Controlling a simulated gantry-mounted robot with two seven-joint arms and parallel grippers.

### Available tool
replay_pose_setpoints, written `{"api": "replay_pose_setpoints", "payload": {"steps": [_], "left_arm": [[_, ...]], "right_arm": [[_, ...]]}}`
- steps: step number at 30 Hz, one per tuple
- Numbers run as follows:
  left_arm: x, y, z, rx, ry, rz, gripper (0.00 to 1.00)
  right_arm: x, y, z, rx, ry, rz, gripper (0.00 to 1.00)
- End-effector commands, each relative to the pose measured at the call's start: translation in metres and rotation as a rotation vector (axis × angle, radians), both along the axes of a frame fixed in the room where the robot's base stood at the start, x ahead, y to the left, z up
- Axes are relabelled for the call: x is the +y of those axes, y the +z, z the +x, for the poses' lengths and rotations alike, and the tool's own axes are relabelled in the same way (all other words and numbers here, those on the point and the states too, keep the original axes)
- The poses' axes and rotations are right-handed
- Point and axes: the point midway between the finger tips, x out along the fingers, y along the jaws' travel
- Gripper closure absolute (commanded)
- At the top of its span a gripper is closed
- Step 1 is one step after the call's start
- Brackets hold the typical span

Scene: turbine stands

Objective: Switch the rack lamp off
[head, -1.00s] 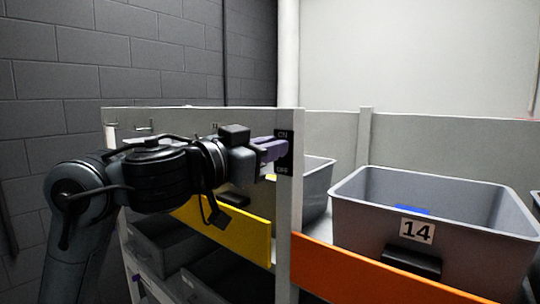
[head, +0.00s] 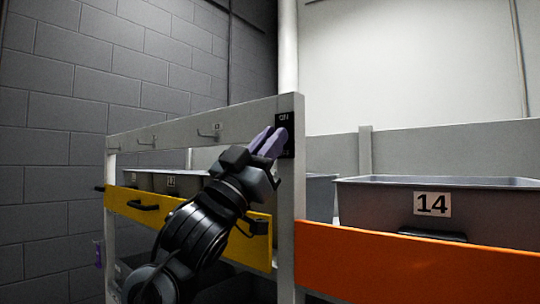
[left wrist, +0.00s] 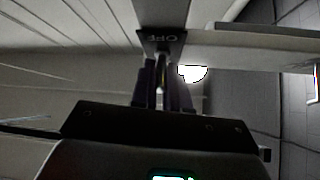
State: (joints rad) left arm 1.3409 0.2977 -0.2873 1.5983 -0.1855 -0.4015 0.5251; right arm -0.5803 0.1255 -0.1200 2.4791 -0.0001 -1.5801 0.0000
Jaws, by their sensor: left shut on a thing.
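The lamp switch is a black plate (head: 286,117) on the rack's upright post, with ON at its top. In the left wrist view the plate (left wrist: 164,40) shows the word OFF, upside down. My left gripper (head: 269,143) reaches up to the plate from below left, its purple fingers over the plate's middle. My right gripper is out of view.
The rack has a yellow front rail (head: 142,207) and an orange front rail (head: 420,258). A grey bin labelled 14 (head: 375,205) stands behind the orange rail. A bright white patch (left wrist: 192,73) shows beside the fingers.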

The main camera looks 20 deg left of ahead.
Motion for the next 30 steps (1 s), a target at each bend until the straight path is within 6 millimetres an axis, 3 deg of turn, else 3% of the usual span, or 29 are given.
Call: {"api": "replay_pose_setpoints", "payload": {"steps": [20, 21, 26, 30], "left_arm": [[0.0001, -0.0007, -0.0004, -0.075, -0.002, -0.025, 1.00], [0.0001, -0.0007, -0.0004, -0.075, -0.002, -0.025, 0.84], [0.0000, -0.0012, 0.0001, -0.073, -0.001, -0.024, 0.60], [-0.0002, -0.0017, 0.0005, -0.072, -0.002, -0.023, 0.60]], "right_arm": [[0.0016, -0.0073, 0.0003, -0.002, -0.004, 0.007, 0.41], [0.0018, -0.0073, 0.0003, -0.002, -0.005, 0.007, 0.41], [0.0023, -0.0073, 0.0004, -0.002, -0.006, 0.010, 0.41], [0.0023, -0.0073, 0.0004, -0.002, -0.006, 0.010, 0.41]]}}
